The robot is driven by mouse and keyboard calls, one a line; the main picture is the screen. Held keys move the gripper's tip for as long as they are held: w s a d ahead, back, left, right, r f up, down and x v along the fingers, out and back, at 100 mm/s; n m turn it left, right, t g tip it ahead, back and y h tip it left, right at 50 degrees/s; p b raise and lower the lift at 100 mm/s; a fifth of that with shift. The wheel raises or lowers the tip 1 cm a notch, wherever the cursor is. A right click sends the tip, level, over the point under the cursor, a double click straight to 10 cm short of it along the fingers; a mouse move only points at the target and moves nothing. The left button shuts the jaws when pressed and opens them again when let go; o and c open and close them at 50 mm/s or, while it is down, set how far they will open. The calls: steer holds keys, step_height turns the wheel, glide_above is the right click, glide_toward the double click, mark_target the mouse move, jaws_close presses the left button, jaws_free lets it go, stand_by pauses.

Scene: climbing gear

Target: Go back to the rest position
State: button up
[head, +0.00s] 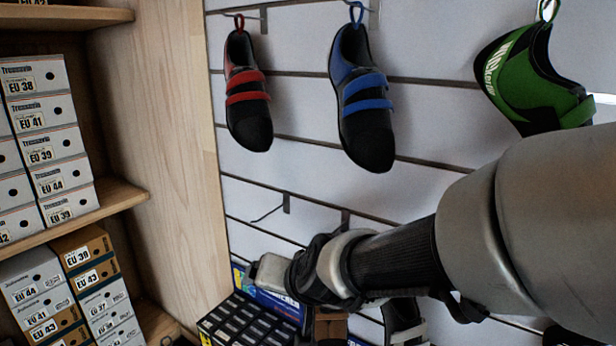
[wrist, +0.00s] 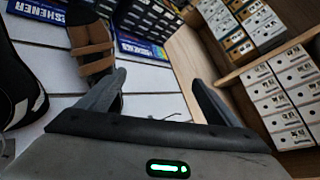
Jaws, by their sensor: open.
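My gripper (head: 268,270) is at the end of my arm, which reaches in from the right of the head view, in front of the slatted display wall (head: 300,160). In the wrist view my gripper (wrist: 158,82) has its two fingers wide apart with nothing between them. A shoe with brown straps (wrist: 92,48) is just beyond the left finger, partly hidden by it. Its brown part also shows low in the head view (head: 330,326), below my gripper.
A red-strapped shoe (head: 248,92), a blue-strapped shoe (head: 361,98) and a green shoe (head: 532,80) hang above. An empty hook (head: 270,212) is above my gripper. Shelves of shoe boxes (head: 50,140) stand left. A display of small dark boxes (head: 245,325) is below.

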steer(key=s+d+r+n+g+h, duration=0.1)
steer(key=s+d+r+h, duration=0.15)
steer(key=s+d, duration=0.65)
steer(key=s+d+r+g+h, duration=0.2)
steer(key=s+d+r, duration=0.2)
steer(key=s+d, duration=0.5)
step_height(320, 180, up, 20)
steer(key=w+d+p, duration=0.1)
steer(key=w+p, duration=0.1)
steer(key=p, duration=1.9)
